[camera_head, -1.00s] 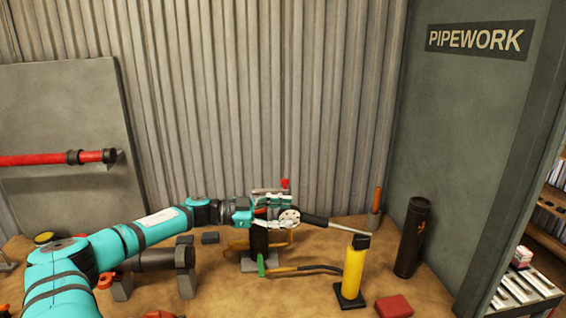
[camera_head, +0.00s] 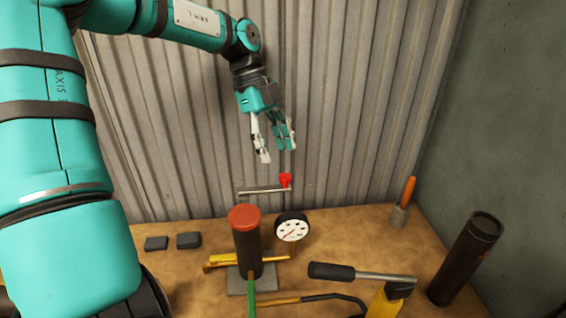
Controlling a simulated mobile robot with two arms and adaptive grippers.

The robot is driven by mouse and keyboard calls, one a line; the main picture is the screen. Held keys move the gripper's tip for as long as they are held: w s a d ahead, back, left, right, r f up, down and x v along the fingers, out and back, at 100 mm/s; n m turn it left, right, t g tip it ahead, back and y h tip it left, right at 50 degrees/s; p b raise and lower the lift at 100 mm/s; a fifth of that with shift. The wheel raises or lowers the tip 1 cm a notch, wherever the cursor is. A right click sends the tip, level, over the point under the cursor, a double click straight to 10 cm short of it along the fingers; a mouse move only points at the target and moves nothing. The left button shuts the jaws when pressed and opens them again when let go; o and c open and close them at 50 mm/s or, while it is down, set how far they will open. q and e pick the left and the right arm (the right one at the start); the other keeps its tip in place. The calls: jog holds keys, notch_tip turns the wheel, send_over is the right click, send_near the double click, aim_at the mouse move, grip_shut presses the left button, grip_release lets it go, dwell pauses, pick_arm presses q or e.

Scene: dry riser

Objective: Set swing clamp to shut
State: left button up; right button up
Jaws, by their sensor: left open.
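A grey bar with a red knob (camera_head: 286,181) at its right end looks like the swing clamp's lever. It lies level, behind a dark upright pipe with a red cap (camera_head: 244,216), in front of the corrugated wall. Whether the clamp is open or shut I cannot tell. My left gripper (camera_head: 277,153) hangs fingers down just above the red knob in the picture. Its fingers are apart, with nothing between them, and it appears not to touch the knob. My right gripper is not in view.
A round gauge (camera_head: 292,227) stands right of the pipe. A yellow bar (camera_head: 223,262) crosses near the pipe's foot. Two dark blocks (camera_head: 188,240) lie left.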

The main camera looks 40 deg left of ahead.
aim_at(285, 176)
pick_arm(q)
jog(key=p+x, duration=0.1)
jog(key=x, duration=0.5)
jog(key=shift+c, duration=0.2)
grip_shut()
